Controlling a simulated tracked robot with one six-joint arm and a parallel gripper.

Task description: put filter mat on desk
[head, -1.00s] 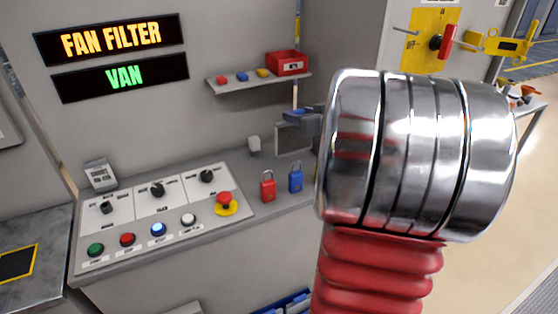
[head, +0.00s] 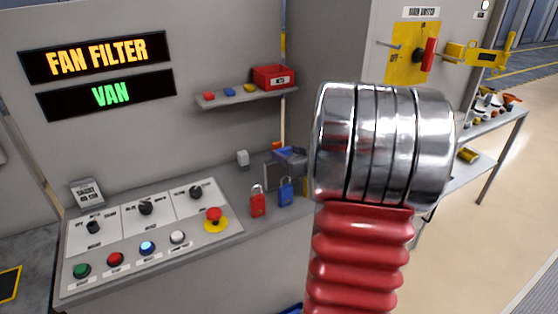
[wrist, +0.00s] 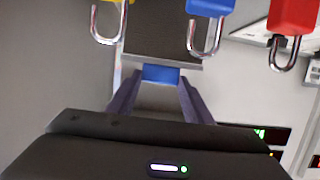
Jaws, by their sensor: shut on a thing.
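The filter mat (head: 271,174) is a dark panel in a grey frame, held upright over the back of the desk (head: 234,186), behind the padlocks. In the wrist view the mat (wrist: 165,38) fills the top middle, with a blue tab (wrist: 160,73) on its near edge. My gripper (head: 289,153) is above the mat in the head view. In the wrist view my gripper (wrist: 160,84) is shut on the blue tab. I cannot tell whether the mat's lower edge touches the desk. My arm hides the desk's right part.
A red padlock (head: 258,203) and a blue padlock (head: 286,192) stand close in front of the mat. A yellow padlock (wrist: 110,22) shows in the wrist view. A shelf (head: 240,98) with a red bin (head: 274,77) is above.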

